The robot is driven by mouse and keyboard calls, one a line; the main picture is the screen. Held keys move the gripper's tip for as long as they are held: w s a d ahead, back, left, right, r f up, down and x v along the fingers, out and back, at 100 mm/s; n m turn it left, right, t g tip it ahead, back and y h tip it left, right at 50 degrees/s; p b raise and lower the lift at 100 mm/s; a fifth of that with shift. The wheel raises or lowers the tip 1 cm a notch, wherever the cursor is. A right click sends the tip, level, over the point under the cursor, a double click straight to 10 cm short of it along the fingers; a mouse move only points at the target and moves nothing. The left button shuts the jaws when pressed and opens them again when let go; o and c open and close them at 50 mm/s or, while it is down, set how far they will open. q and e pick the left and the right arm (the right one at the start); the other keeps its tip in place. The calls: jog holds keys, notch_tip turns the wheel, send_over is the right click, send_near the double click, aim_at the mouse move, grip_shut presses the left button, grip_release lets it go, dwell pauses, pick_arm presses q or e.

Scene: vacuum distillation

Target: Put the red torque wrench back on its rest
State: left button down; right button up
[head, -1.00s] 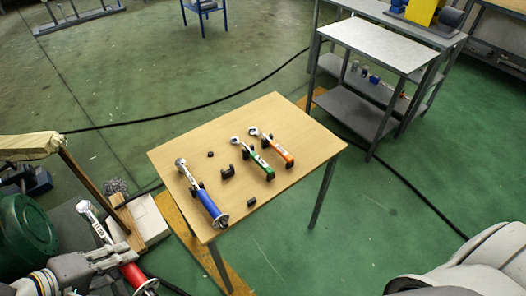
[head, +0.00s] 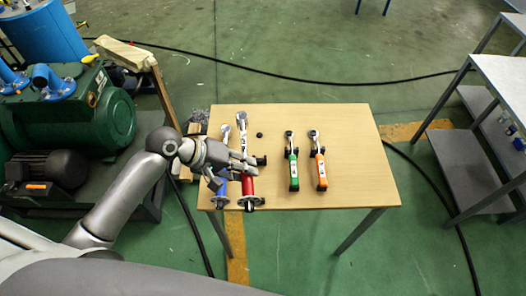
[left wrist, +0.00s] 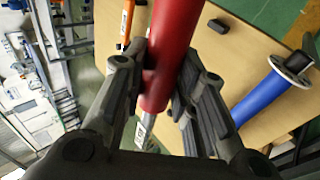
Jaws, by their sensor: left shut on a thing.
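The red torque wrench (head: 249,181) is held in my left gripper (head: 246,171), its silver head pointing to the far side of the table. In the left wrist view my left fingers (left wrist: 158,85) close on both sides of its red handle (left wrist: 172,45). The height of the wrench above the table is hard to tell. My right gripper is out of view.
The green wrench (head: 293,170) and orange wrench (head: 320,170) lie on rests to the right on the wooden table (head: 355,150). A small black puck (head: 259,135) lies beyond the fork. The table's right side is clear.

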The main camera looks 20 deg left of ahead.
pick_arm(q)
jog(key=w+d+f+m+p, duration=0.1)
jog(key=w+f+p, duration=0.2)
jog(key=w, duration=0.4)
jog(key=shift+w+d+f+g+h, duration=0.2)
jog(key=shift+w+f+g+h, duration=0.15)
jog(key=shift+f, duration=0.5)
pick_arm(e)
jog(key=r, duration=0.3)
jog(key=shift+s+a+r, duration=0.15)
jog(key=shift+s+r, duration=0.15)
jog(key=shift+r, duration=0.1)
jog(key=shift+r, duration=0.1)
pick_arm(q)
notch_tip(320, 180, down, 5)
jog(key=b, duration=0.3)
jog(key=shift+f+b, duration=0.5)
jog(key=shift+f, duration=0.05)
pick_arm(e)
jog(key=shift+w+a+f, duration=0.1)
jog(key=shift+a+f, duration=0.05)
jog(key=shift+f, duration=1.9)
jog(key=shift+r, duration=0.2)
